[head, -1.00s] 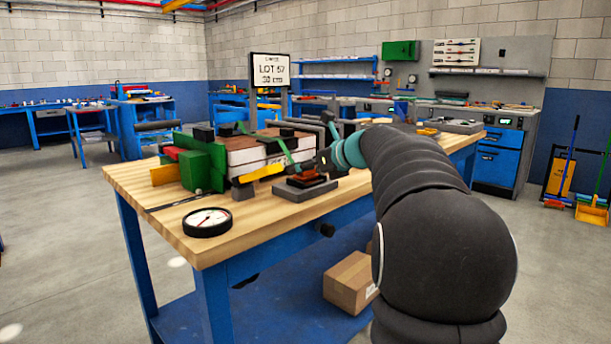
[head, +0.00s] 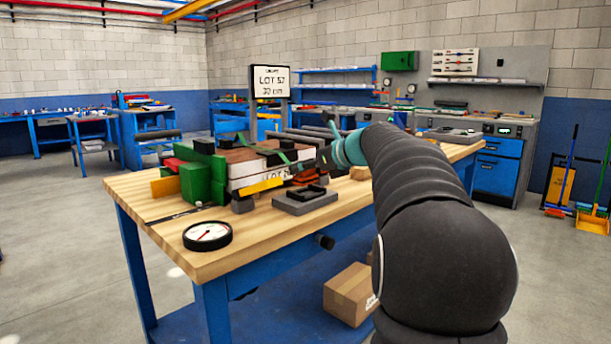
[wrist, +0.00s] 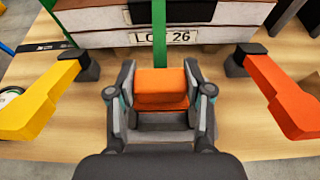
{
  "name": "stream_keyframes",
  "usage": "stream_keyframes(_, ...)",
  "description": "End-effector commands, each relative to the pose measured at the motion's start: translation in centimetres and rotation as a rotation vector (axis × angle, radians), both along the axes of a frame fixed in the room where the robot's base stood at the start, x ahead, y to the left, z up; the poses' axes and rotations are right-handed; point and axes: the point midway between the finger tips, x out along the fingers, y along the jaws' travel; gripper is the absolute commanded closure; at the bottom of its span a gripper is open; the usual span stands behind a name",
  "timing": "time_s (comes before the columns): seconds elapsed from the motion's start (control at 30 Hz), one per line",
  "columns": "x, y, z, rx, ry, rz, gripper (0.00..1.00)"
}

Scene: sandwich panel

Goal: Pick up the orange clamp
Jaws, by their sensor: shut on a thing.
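The orange clamp (wrist: 162,88) shows as an orange block between the two fingers of my gripper (wrist: 160,108) in the wrist view. The fingers are shut on its sides and hide part of it. In the head view my gripper (head: 325,160) is in front of the panel stack, and the orange clamp (head: 308,174) is small there, above and behind the black cradle (head: 306,193). The cradle sits on a grey base (head: 290,208) and looks empty.
The sandwich panel (wrist: 100,36) lies close ahead, with a green strap (wrist: 159,40) around it. A yellow arm (wrist: 38,105) and a separate orange arm (wrist: 285,95) with dark pads stand at its edge. A round gauge (head: 208,235) is at the bench's front left.

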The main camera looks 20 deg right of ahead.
Motion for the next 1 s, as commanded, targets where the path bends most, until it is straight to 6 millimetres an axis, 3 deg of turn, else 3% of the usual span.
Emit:
stream_keyframes(0.03,0.0,0.0,1.5,-0.003,-0.003,0.0,0.92)
stream_keyframes(0.3,-4.5,-4.4,4.6,-0.002,-0.003,-0.006,0.92)
stream_keyframes(0.5,-7.0,-6.6,6.6,-0.001,-0.001,-0.003,0.92)
stream_keyframes(0.7,-8.2,-7.8,7.7,-0.002,-0.002,-0.002,0.92)
stream_keyframes(1.0,-8.5,-8.0,9.9,-0.001,-0.003,0.0,0.92)
